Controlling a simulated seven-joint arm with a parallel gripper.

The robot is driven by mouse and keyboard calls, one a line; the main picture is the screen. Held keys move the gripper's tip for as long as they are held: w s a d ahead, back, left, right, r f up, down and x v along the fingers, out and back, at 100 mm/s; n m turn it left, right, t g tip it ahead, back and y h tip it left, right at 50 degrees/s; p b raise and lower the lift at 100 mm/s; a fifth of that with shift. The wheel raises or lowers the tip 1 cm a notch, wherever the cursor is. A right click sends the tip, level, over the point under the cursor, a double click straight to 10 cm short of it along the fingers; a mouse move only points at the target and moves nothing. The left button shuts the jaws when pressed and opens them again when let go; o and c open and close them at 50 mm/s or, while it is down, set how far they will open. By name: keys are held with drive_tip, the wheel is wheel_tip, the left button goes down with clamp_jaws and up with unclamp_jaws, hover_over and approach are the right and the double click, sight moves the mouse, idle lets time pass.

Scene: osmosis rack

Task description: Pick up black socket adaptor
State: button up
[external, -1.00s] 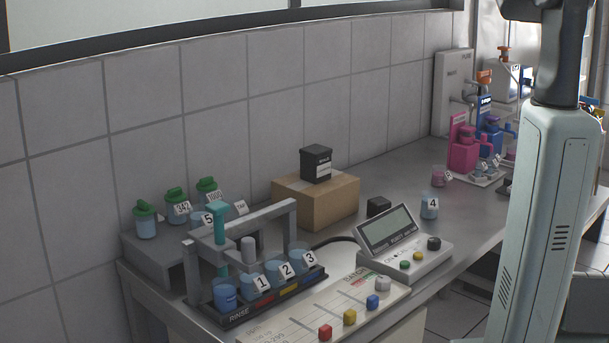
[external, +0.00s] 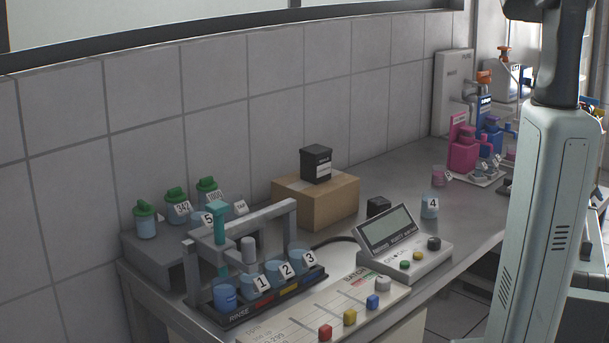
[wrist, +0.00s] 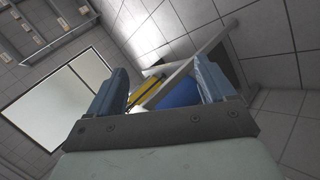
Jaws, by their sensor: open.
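Two black objects could be the black socket adaptor, and I cannot tell which it is. A small plain black block (external: 378,206) sits on the bench behind the grey meter. A larger black box with a pale label (external: 316,164) stands on a cardboard box. My gripper (wrist: 160,88) shows only in the wrist view. Its two blue-grey fingers are apart. The view past them shows floor, wall and distant shapes, and neither black object is recognisable there. In the external view my gripper is out of frame, so its distance from them cannot be told.
The meter (external: 404,244) stands in front of the small block. The cardboard box (external: 318,196) is at its left, and a beaker marked 4 (external: 429,206) at its right. A rack with numbered beakers (external: 262,290) is front left. Bench space behind the block is clear.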

drive_tip(key=w+r+n+h, duration=0.15)
drive_tip(key=w+r, duration=0.25)
drive_tip(key=r, duration=0.9)
drive_tip(key=w+a+n+y, duration=0.1)
drive_tip(key=a, duration=0.5)
drive_tip(key=w+a+r+n+y, duration=0.1)
drive_tip(key=w+a+n, duration=0.1)
drive_tip(key=a, duration=0.4)
drive_tip(key=w+a+n+y, duration=0.1)
drive_tip(key=a, duration=0.6)
drive_tip(key=shift+w+r+n+t+y, duration=0.2)
drive_tip(key=shift+r+n+t+y, duration=0.05)
drive_tip(key=shift+r+n+t, duration=0.1)
drive_tip(key=a+n+y, duration=0.2)
drive_tip(key=a+n, duration=0.1)
drive_tip(key=a, duration=1.1)
wheel_tip(320, 180, up, 4)
drive_tip(key=n+g+y, duration=0.4)
drive_tip(key=n+g, duration=0.1)
drive_tip(key=n, duration=0.7)
hover_over(381, 201)
wheel_tip(381, 201, down, 8)
drive_tip(key=shift+w+a+r, duration=0.15)
drive_tip(key=shift+d+f, duration=0.2)
drive_tip(key=shift+f, duration=2.45)
drive_tip(key=c, duration=1.1)
